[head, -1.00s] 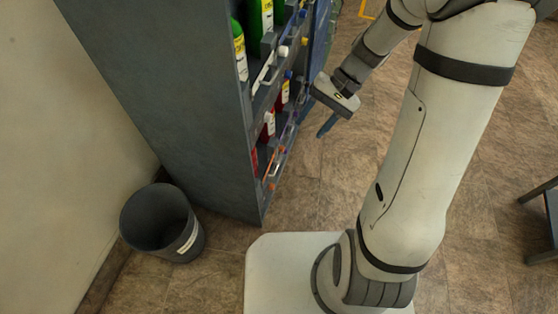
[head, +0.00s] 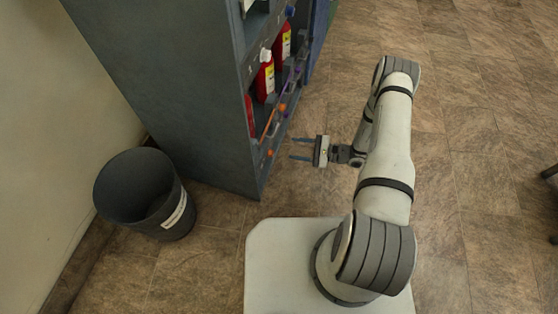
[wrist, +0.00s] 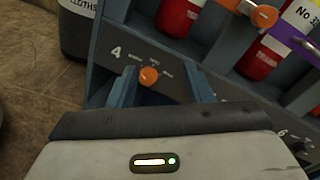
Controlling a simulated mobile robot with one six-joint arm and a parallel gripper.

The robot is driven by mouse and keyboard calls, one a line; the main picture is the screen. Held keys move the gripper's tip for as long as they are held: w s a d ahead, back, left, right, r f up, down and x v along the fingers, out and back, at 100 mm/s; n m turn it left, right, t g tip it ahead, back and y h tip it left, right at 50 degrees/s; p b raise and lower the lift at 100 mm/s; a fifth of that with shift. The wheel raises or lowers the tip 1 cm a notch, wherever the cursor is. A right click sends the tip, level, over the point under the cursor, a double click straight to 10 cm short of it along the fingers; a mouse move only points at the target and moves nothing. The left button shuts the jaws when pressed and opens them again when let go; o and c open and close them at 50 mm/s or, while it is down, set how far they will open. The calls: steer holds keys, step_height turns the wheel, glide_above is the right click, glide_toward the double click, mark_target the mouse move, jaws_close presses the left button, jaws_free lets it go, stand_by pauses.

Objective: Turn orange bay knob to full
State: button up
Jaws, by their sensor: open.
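The orange bay knob (wrist: 149,75) sits on a dark panel beside a white number 4 in the wrist view. Small white lettering, too small to read surely, arcs above it. In the head view the orange knob (head: 270,153) is low on the front of the grey cabinet. My gripper (head: 291,149) is open and empty, its fingers pointing left at the cabinet front. In the wrist view the fingers of my gripper (wrist: 163,88) stand on either side of the knob, apart from it as far as I can tell.
Red bottles (head: 265,78) stand in the cabinet (head: 165,75). An orange-ended bar (wrist: 264,16) and a purple bar (wrist: 292,38) cross the bays above the knob. A dark bin (head: 140,195) stands left of the cabinet.

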steer(key=m+t+b, duration=0.1)
steer(key=m+t, duration=0.1)
glide_toward(271, 153)
steer(key=b+x, duration=0.1)
steer(key=x, duration=0.6)
steer(key=shift+w+a+f+b, duration=0.25)
steer(key=shift+f+b, duration=0.15)
steer(key=shift+f, duration=0.1)
steer(key=shift+c, duration=0.4)
steer(key=shift+s+d, duration=0.1)
steer(key=c, duration=0.9)
